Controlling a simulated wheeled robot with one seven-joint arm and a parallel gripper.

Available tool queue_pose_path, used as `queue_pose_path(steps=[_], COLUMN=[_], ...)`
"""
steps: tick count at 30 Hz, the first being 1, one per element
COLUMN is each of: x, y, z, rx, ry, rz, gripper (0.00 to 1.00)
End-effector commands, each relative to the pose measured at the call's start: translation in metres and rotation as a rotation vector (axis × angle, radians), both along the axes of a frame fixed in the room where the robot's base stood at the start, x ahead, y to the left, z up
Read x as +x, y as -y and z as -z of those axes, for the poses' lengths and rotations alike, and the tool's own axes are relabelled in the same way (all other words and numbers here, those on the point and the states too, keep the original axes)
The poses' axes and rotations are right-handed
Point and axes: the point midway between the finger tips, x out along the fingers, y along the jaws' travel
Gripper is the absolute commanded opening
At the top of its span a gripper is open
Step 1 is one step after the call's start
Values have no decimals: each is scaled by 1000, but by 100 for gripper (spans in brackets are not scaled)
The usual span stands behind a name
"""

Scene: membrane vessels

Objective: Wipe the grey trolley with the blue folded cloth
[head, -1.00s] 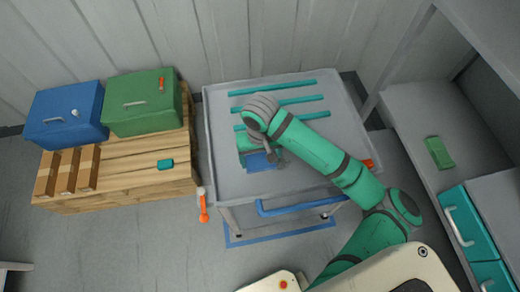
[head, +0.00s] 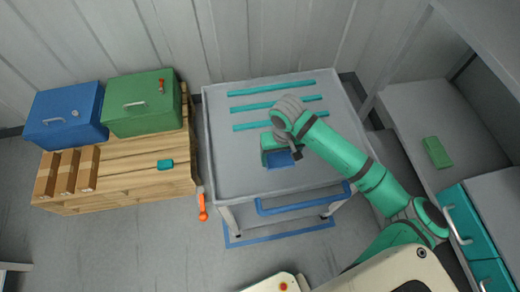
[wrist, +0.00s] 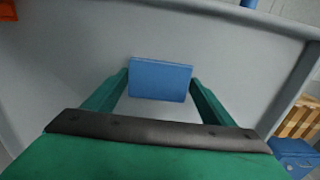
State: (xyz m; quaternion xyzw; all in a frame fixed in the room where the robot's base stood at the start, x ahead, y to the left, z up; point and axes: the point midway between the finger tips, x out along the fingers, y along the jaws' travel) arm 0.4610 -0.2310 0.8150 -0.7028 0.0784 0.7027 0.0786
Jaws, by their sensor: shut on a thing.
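The grey trolley (head: 235,178) stands in the middle of the head view, with teal strips across the far part of its top and a blue handle at its front. My gripper (head: 281,157) is over the middle of the trolley top. It is shut on the blue folded cloth (head: 282,160). In the wrist view the cloth (wrist: 160,79) sits between the two green fingers, low at the grey surface (wrist: 60,70). I cannot tell whether the cloth touches the top.
A wooden pallet (head: 120,182) on the left bears a blue case (head: 62,118), a green case (head: 142,105), brown blocks and a teal item. An orange handle (head: 202,207) hangs at the trolley's left corner. A shelf with a green cloth (head: 437,152) stands right.

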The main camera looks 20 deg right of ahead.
Motion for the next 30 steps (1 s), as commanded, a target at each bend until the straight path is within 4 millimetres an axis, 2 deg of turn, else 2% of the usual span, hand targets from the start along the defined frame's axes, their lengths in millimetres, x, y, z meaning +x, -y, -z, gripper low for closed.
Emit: queue_pose_path(steps=[3, 18, 22, 30], x=[-2, -8, -3, -5], y=[14, 50, 33, 19], z=[0, 0, 0, 0], rx=[-2, -3, 1, 1], ry=[-3, -3, -1, -1], rz=[5, 17, 5, 13], gripper=[56, 56, 56, 56])
